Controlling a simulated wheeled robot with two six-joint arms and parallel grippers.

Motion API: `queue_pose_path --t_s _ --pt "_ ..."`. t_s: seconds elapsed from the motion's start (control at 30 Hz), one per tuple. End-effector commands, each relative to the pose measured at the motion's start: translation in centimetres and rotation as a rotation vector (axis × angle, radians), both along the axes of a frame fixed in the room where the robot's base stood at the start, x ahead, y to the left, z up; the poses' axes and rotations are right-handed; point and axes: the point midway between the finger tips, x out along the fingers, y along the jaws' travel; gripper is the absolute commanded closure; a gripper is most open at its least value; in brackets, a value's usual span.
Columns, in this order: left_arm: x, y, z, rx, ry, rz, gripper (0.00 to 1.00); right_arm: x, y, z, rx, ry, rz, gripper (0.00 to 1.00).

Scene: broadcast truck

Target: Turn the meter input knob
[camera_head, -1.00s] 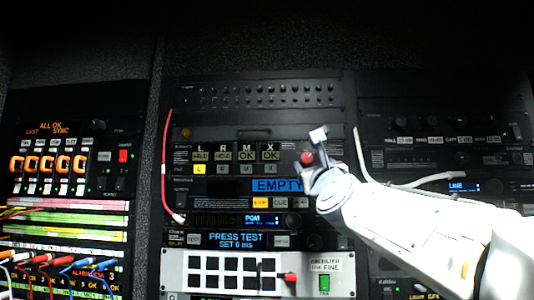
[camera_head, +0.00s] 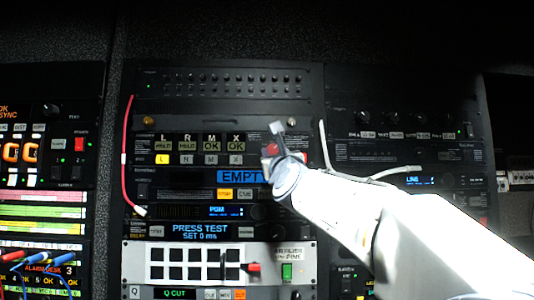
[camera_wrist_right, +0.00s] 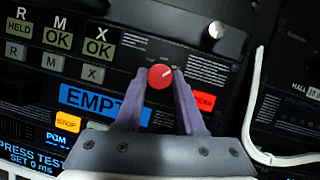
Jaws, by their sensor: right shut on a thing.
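A round red knob (camera_wrist_right: 160,77) with a light pointer mark sits on a dark rack panel, right of the lit L, R, M, X buttons. In the head view the red knob (camera_head: 269,150) shows at the tip of my right gripper (camera_head: 276,157). In the right wrist view the two purple-grey fingers of my right gripper (camera_wrist_right: 160,84) are shut on the red knob, one on each side. The knob's label cannot be read. My left gripper is out of view.
A silver knob (camera_wrist_right: 216,30) sticks out above the red knob. A red lit button (camera_wrist_right: 203,101) is just right of the fingers. A blue EMPTY display (camera_wrist_right: 103,102) lies below left. A white cable (camera_head: 370,177) loops on the right; a red cable (camera_head: 124,150) hangs left.

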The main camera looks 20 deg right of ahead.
Motion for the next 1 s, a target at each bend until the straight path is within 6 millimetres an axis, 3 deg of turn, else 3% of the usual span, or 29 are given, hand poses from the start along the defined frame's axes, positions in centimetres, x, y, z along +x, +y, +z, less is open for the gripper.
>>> queue_pose_path --t_s 0.27,0.6,1.0 --pt "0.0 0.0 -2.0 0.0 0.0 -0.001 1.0 0.0 -0.1 -0.4 -0.071 0.019 0.001 1.0" --pt "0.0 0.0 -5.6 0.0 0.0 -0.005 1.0 -0.1 -0.3 -0.2 -0.317 0.088 0.001 1.0" --pt "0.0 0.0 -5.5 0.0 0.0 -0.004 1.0 -0.1 -0.5 0.4 -0.611 0.178 0.0 1.0"
